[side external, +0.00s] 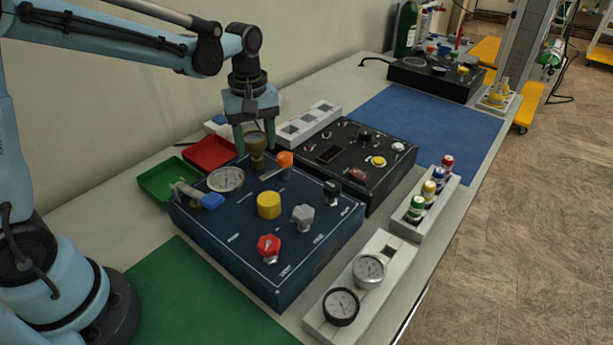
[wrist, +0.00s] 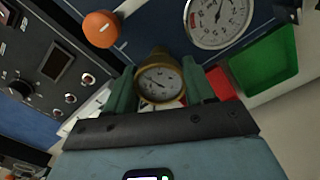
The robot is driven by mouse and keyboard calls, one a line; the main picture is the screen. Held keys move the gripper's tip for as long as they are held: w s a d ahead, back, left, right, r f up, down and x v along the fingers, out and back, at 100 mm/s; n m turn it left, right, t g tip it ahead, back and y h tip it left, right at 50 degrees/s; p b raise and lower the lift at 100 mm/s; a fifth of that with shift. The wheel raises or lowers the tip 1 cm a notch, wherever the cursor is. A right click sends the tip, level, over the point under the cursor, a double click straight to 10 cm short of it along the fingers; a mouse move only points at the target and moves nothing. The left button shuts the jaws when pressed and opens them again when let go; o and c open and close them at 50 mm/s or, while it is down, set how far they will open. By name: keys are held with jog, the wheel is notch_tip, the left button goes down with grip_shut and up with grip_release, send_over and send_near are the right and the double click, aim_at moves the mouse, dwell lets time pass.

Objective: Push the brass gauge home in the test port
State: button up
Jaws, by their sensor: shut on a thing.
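The brass gauge (side external: 256,143) stands upright at the back edge of the dark blue trainer panel (side external: 322,250). My gripper (side external: 256,135) is above it, pointing down, with its green fingers shut on the gauge. In the wrist view the brass gauge (wrist: 160,82) sits between the two fingers (wrist: 163,90), its white dial facing the camera. Its lower end meets the panel near the orange-handled valve. The test port itself is hidden under the gauge, and I cannot tell how deep the gauge sits.
Close by are a large dial (side external: 226,179), an orange handle (side external: 284,159) and a yellow knob (side external: 269,205). Red (side external: 210,152) and green (side external: 168,179) trays lie left. A black panel (side external: 345,157) is behind right. A white rack (side external: 327,312) holds two gauges in front.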

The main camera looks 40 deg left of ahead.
jog(key=shift+f, duration=0.6)
jog(key=o, duration=1.2)
jog(key=shift+o, duration=0.2)
notch_tip(320, 180, up, 12)
jog(key=shift+s+r, duration=0.1)
